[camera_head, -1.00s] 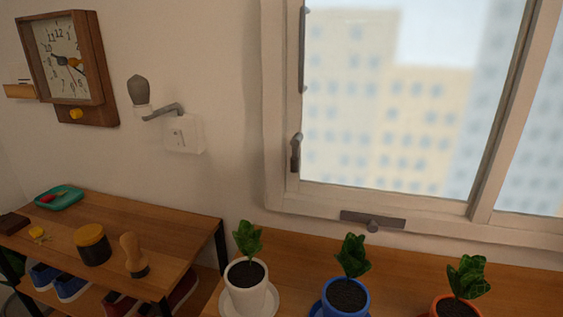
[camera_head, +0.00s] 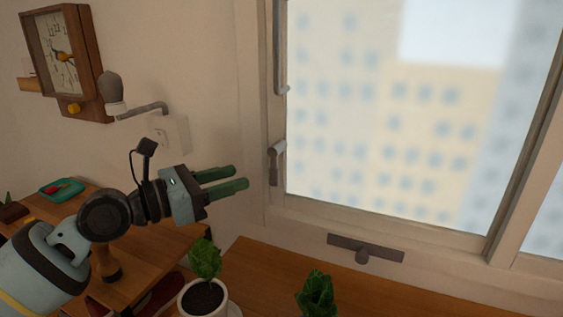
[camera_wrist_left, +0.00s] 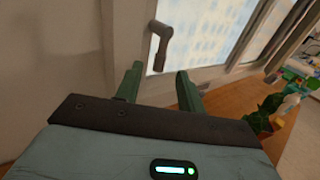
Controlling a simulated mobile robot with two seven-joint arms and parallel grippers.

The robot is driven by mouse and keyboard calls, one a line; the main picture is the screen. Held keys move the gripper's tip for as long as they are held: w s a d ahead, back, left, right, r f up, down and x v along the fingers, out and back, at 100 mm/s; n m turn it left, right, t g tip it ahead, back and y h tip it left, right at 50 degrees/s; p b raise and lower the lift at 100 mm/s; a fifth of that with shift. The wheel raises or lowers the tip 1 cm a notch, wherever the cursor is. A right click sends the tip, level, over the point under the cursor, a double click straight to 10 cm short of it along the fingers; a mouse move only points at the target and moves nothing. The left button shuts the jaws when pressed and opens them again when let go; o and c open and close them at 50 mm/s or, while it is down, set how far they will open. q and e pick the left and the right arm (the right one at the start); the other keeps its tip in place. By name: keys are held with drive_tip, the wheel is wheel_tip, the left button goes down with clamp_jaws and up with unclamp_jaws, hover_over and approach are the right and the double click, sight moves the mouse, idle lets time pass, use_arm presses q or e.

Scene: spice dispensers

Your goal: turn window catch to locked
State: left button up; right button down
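A grey lever catch (camera_head: 276,163) sits on the left side of the window frame (camera_head: 262,120). It has a short head at the top and its lever hangs down. The catch also shows in the left wrist view (camera_wrist_left: 160,45), just beyond the fingertips. My left gripper (camera_head: 243,177) is left of the catch in the head view, pointing towards it. Its two green fingers are apart with nothing between them, and they appear not to touch the catch. A second grey fitting (camera_head: 365,249), a flat plate with a knob, is on the bottom sill. My right gripper is not in view.
Potted plants (camera_head: 205,260) stand on the wooden surface below the window, one also at right in the wrist view (camera_wrist_left: 258,121). A wall crank (camera_head: 150,108) and a clock (camera_head: 62,55) are at left. A low shelf (camera_head: 180,240) lies below my left arm.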

sight(270, 165)
use_arm(q)
drive_tip(key=x, duration=0.8)
drive_tip(key=shift+d+r, duration=0.1)
drive_tip(key=shift+r, duration=0.25)
drive_tip(key=shift+c, duration=0.2)
clamp_jaws()
